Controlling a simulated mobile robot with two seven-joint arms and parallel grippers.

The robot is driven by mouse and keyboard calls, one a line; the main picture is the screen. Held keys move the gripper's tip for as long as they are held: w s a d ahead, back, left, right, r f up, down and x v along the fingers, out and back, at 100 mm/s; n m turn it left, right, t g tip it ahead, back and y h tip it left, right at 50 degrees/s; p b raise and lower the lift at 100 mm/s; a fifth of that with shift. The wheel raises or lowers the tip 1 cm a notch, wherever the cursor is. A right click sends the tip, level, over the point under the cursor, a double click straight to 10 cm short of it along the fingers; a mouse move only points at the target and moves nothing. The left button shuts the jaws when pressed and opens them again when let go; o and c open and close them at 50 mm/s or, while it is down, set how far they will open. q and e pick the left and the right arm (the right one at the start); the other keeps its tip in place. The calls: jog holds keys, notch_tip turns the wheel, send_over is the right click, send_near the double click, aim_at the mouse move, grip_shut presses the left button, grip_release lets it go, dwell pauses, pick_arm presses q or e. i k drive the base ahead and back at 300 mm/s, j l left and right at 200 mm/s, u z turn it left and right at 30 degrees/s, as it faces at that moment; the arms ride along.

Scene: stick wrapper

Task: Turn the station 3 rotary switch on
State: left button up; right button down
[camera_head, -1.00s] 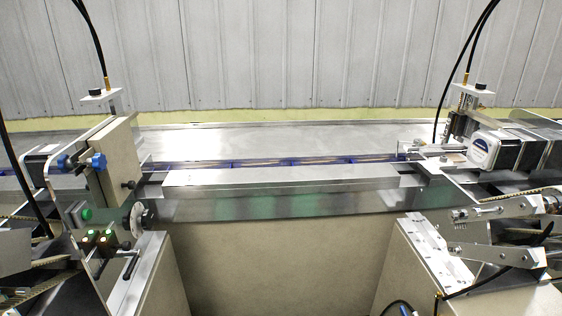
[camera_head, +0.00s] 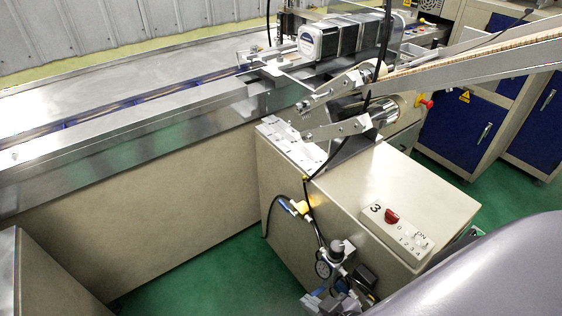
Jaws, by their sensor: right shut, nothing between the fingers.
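My grey right arm (camera_head: 490,275) fills the lower right corner, in front of the cabinet. My left gripper is out of view.
A gauge with air fittings (camera_head: 324,268) and a hose are on the cabinet's front. Machine arms (camera_head: 345,110) overhang its left top. The long metal conveyor (camera_head: 110,135) runs along the left. Blue cabinets (camera_head: 470,125) stand behind at right. Green floor is open between.

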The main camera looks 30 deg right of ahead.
aim_at(391, 218)
jog(key=z, duration=1.05)
